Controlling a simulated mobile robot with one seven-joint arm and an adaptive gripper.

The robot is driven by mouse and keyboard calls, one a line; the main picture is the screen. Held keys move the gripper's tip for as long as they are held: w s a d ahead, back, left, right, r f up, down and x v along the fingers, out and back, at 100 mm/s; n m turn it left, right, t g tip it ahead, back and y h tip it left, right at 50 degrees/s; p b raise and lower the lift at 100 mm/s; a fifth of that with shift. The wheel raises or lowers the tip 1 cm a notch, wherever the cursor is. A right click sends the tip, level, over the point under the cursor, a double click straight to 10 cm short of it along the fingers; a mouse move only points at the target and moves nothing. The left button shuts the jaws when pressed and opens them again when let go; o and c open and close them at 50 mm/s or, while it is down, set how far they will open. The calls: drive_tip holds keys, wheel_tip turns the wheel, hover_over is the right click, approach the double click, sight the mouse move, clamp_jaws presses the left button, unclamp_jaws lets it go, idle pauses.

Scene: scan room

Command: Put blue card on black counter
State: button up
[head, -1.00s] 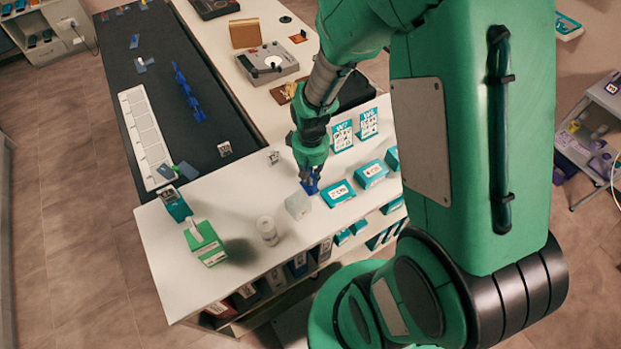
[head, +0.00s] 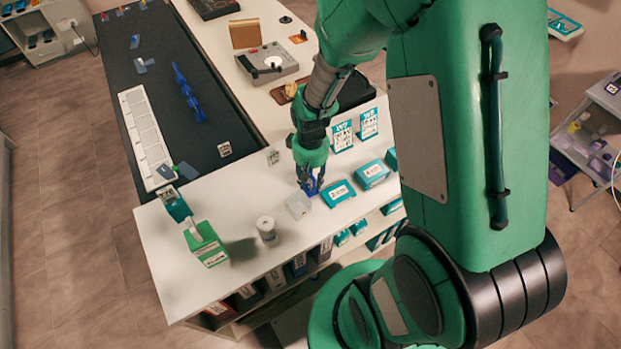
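My gripper (head: 311,183) points down over the white counter (head: 262,195), between a clear block (head: 298,206) and a teal box (head: 338,194). A small blue card (head: 310,187) is at its fingertips, partly hidden by the fingers. I cannot tell whether the fingers are closed on the card or whether it touches the white counter. The black counter (head: 150,85) runs away at the left, joined to the white counter's far side.
A white slotted tray (head: 145,135), a row of blue objects (head: 188,95) and small cards lie on the black counter. Teal boxes and upright signs (head: 343,136) stand at right.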

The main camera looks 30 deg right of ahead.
wheel_tip(320, 180, up, 12)
drive_tip(key=shift+r+p, duration=0.15)
drive_tip(key=shift+p, duration=0.9)
drive_tip(key=shift+r, duration=0.25)
drive_tip(key=s+a+r+t, duration=0.2)
drive_tip(key=s+a+r, duration=0.1)
drive_tip(key=r, duration=0.5)
drive_tip(key=s+a+r+t, duration=0.1)
drive_tip(key=s+a+r, duration=0.2)
drive_tip(key=s+r, duration=0.3)
drive_tip(key=s+a+r+t, duration=0.2)
drive_tip(key=s+a+r, duration=0.1)
drive_tip(key=r, duration=0.8)
drive_tip(key=shift+s+r+t, duration=0.3)
drive_tip(key=shift+s, duration=0.35)
drive_tip(key=shift+c, duration=1.1)
